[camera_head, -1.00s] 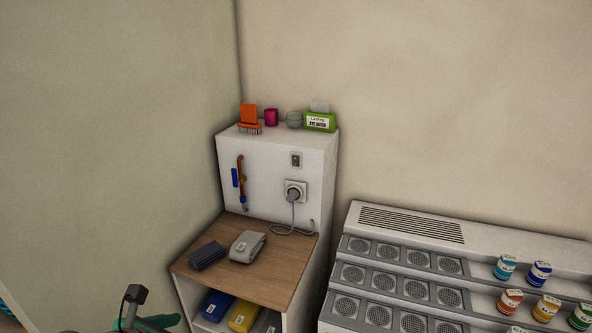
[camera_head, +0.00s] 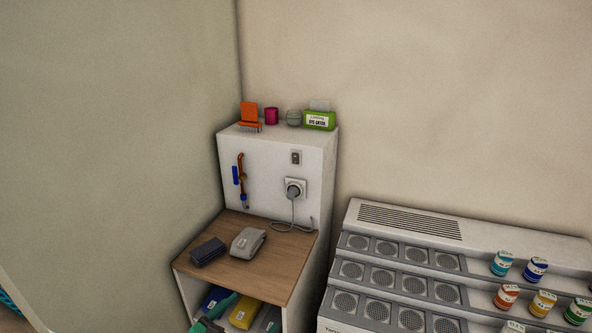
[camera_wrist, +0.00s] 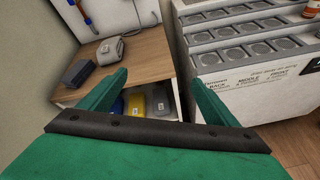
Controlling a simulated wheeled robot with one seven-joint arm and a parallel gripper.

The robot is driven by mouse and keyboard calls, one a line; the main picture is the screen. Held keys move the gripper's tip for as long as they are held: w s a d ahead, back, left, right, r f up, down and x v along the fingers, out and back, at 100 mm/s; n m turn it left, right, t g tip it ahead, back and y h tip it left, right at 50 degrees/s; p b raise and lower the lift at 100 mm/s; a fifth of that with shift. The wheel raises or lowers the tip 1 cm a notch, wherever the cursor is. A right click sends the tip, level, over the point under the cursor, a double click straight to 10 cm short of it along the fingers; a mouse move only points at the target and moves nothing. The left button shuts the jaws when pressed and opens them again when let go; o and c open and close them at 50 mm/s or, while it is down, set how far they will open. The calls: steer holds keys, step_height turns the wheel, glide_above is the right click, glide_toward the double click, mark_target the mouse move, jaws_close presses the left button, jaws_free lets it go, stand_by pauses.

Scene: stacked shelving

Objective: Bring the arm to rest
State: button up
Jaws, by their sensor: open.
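My gripper (camera_wrist: 159,95) shows in the wrist view as two green fingers spread wide apart with nothing between them. It is in front of the wooden-topped cabinet (camera_head: 272,272), near its open lower shelf. In the head view a green part of my gripper (camera_head: 217,310) shows at the bottom edge, overlapping the cabinet's lower front. The rest of my arm is out of the head view. I cannot tell whether the fingers touch the cabinet.
A dark folded item (camera_head: 208,251) and a grey item (camera_head: 248,242) lie on the wooden top. Blue, yellow and grey items sit on the shelf below. A white tiered rack (camera_head: 392,255) with several small jars stands to the right. Bare wall is on the left.

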steer(key=s+d+f+m+t+y, duration=0.1)
steer(key=s+d+f+m+y, duration=0.1)
steer(key=s+d+f+m, duration=0.45)
steer(key=s+d+f+m+t+y, duration=0.1)
steer(key=s+d+f+m+y, duration=0.15)
steer(key=s+f, duration=0.45)
steer(key=s+d+m+t, duration=0.1)
steer(key=s+m, duration=1.7)
steer(key=s, duration=0.2)
steer(key=shift+s+d+f+m, duration=0.25)
steer(key=shift+s+d+m, duration=0.15)
